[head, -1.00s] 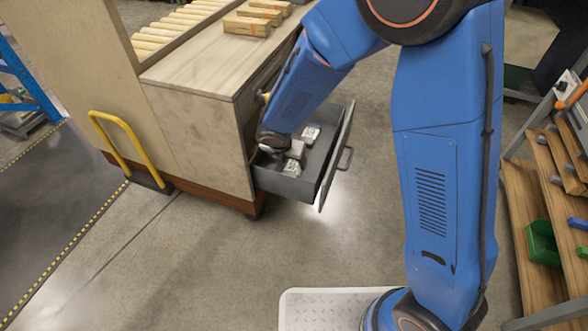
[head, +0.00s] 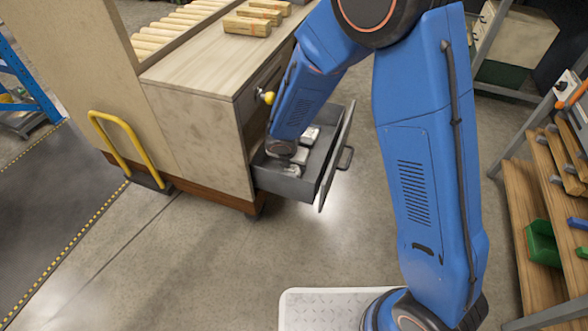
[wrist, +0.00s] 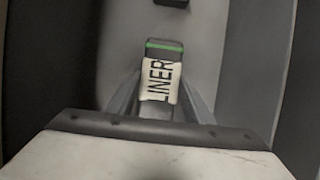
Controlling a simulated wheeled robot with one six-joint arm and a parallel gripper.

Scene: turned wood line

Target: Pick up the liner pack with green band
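The liner pack with green band (wrist: 160,82) shows in the wrist view, a dark pack with a green stripe near its far end and a pale label reading LINER. My gripper (wrist: 161,92) has a finger along each side of it, and the fingers look open around the pack, with narrow gaps. The pack's near end is hidden by my gripper body. In the head view my wrist is down inside the open drawer (head: 273,179), and my fingers are hidden. I cannot tell there which pack is the green-banded one.
Other pale packs (head: 310,135) lie in the drawer. The drawer front (head: 336,158) and its side walls stand close around my wrist. A wooden shelf rack (head: 530,220) stands at right; the floor between is clear.

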